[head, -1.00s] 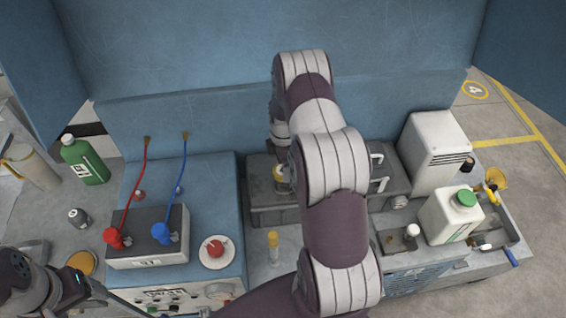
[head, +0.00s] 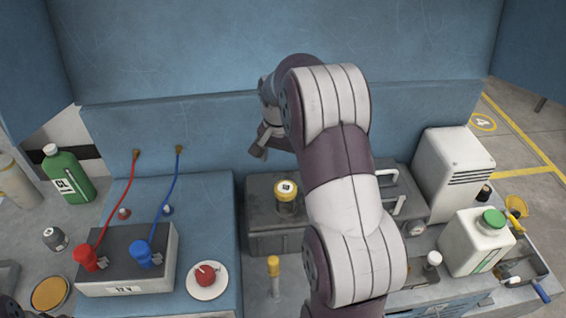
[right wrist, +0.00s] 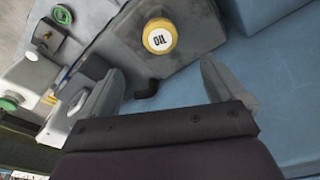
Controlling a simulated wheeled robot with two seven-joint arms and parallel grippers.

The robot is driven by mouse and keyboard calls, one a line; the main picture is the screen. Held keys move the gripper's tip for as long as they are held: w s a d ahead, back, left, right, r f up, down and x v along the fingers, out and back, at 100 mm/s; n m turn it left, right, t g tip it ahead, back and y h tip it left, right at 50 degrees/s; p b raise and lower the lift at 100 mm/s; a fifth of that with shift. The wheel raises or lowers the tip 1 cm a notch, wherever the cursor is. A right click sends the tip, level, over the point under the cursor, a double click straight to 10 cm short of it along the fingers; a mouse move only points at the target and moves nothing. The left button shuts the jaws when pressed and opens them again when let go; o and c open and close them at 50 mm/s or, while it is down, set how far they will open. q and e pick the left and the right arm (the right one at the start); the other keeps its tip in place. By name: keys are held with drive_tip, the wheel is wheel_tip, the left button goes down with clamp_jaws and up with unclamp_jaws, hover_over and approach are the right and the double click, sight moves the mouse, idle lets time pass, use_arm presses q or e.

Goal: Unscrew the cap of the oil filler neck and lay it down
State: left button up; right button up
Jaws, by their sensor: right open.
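The yellow oil cap (head: 286,187), with a white label on top, sits on the filler neck (head: 287,207) on the dark grey engine block (head: 262,190). In the right wrist view the cap (right wrist: 159,36) reads "OIL" and lies beyond the fingers, apart from them. My right gripper (head: 260,152) is behind and above the cap, to its upper left in the head view, partly hidden by my own arm. Its two fingers (right wrist: 160,85) are spread wide with nothing between them.
A yellow-topped stick (head: 273,266) stands in front of the block. A white jug with a green cap (head: 480,240) and a white vented box (head: 452,170) are at the right. A battery (head: 128,262) and a saucer with a red item (head: 206,280) are at the left.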

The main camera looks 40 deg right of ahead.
sight(285, 188)
drive_tip(key=shift+m, duration=0.5)
drive_tip(key=f, duration=0.4)
drive_tip(key=d+f+p, duration=0.1)
drive_tip(key=f, duration=0.3)
drive_tip(key=f+p, duration=0.1)
drive_tip(key=f, duration=0.3)
drive_tip(key=shift+w+d+f, duration=0.15)
drive_tip(key=shift+w+f, duration=0.2)
